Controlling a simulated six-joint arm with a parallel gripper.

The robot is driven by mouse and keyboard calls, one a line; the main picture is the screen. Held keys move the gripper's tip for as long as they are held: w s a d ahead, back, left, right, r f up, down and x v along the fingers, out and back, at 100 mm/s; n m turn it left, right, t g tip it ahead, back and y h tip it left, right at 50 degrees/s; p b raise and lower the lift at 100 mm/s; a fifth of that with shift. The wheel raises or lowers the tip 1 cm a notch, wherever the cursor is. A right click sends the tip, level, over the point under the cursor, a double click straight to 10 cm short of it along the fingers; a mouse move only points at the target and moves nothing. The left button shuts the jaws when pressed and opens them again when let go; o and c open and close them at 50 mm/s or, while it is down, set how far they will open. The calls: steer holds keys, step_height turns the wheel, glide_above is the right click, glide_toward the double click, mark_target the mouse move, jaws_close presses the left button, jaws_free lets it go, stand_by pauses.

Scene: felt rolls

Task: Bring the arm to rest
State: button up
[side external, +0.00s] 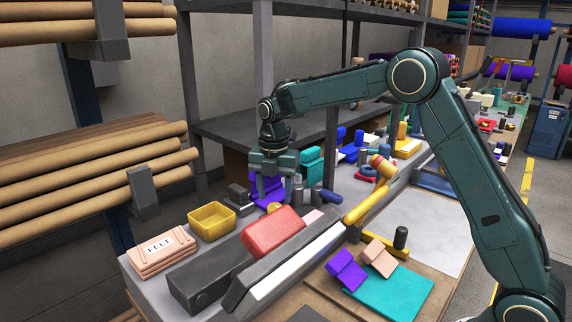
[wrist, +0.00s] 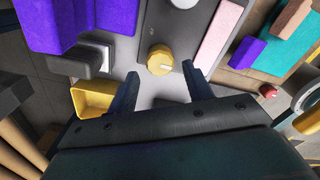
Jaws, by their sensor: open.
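A yellow knob (wrist: 160,60) lies just beyond the fingertips in that view. My arm reaches across from the right, with its elbow raised. Whether the fingers touch anything on the bench is hard to tell.
Near the gripper are a yellow tray (side external: 212,222), a red block (side external: 272,232) and purple felt pieces (side external: 266,190). A stack of pink felt (side external: 162,252) lies at the front left. A yellow-handled mallet (side external: 367,204) lies to the right. Racks of long rolls (side external: 90,185) stand at left.

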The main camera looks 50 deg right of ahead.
steer(key=shift+r, duration=0.1)
stand_by(0.4)
steer(key=shift+s+r+m, duration=0.3)
steer(key=shift+s+r, duration=0.05)
steer(key=shift+r, duration=0.05)
steer(key=s+r+m+t, duration=0.3)
steer(key=s+r+m, duration=0.75)
steer(key=s, duration=0.45)
steer(key=s+f+m+t, duration=0.1)
steer(key=s+m+t, duration=0.1)
steer(key=s+m, duration=1)
steer(key=s, duration=0.7)
steer(key=shift+a+f+t, duration=0.25)
steer(key=shift+f+t, duration=0.05)
steer(key=shift+f, duration=0.05)
